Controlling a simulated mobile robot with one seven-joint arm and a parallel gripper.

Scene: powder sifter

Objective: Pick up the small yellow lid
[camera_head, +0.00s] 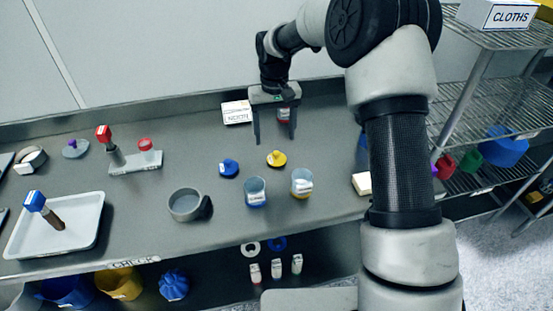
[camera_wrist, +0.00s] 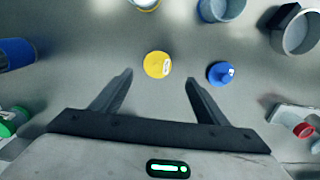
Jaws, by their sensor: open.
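The small yellow lid (camera_head: 276,158) lies on the grey bench, with a small knob on top and a pale label. In the wrist view the yellow lid (camera_wrist: 157,64) is just beyond the fingertips and roughly midway between them. My gripper (camera_head: 274,140) is open and empty, pointing down above the bench. In the head view it appears behind the lid and a little left of it. Its two fingers also show spread apart in the wrist view (camera_wrist: 158,78). Nothing hides the lid in either view.
A small blue lid (camera_head: 229,168) lies left of the yellow one. A blue-banded cup (camera_head: 255,191) and a yellow-banded cup (camera_head: 302,183) stand in front of it. A grey handled sieve (camera_head: 185,204) is at the front left. A white labelled box (camera_head: 237,112) stands near the wall.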

